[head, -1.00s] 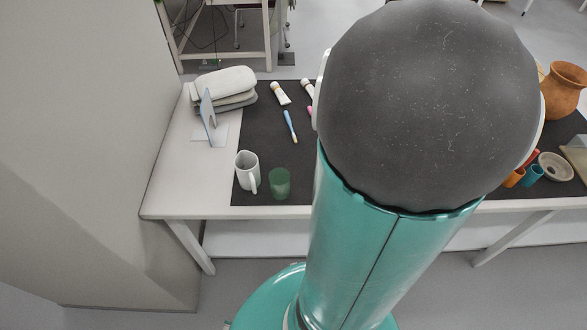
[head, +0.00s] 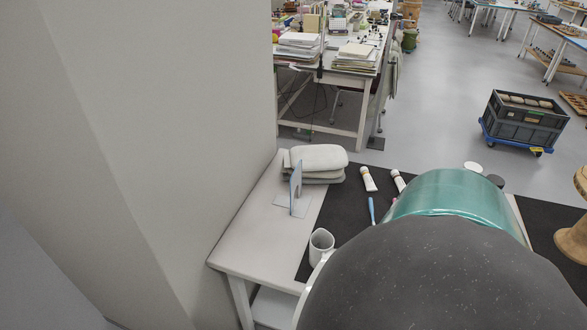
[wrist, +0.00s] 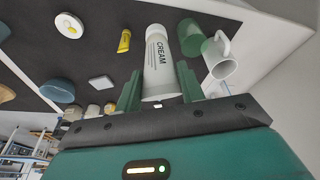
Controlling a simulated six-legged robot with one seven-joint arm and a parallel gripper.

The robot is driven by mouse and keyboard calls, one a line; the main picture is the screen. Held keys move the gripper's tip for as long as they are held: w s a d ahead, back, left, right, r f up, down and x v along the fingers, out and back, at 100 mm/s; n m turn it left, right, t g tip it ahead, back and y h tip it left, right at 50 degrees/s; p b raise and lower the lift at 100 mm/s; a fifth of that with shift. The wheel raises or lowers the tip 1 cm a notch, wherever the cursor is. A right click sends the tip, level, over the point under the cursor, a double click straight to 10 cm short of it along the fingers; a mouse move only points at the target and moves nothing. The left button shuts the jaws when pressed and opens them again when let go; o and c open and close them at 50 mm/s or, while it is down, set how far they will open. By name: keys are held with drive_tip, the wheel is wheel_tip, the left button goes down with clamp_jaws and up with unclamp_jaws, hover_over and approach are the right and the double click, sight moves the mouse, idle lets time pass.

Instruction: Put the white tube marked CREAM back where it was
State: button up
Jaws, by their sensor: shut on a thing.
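The white tube marked CREAM (wrist: 158,50) is in the middle of the wrist view, with its dark lettering facing the camera. My gripper (wrist: 158,88) has its two green fingers on either side of the tube's lower part and is shut on it. I cannot tell whether the tube touches the table. A green cup (wrist: 192,38) and a white mug (wrist: 219,55) are just right of the tube in that view. In the head view, my arm hides the gripper and the held tube.
A white mug (head: 321,244) stands on the dark mat (head: 340,218). Two small tubes (head: 368,179) (head: 398,180) and a blue brush (head: 371,209) lie farther back. A stand (head: 296,188) and grey stacked pads (head: 318,163) are at left. The wrist view shows a yellow tube (wrist: 124,41) and blue bowl (wrist: 58,90).

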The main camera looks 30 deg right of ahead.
drive_tip(key=w+d+f, duration=0.8)
drive_tip(key=w+f, duration=0.1)
drive_tip(key=f, duration=0.3)
drive_tip(key=shift+w+d+f, duration=0.2)
drive_tip(key=shift+f, duration=0.1)
drive_tip(key=o, duration=0.9)
drive_tip(key=shift+o, duration=0.2)
drive_tip(key=v, duration=1.2)
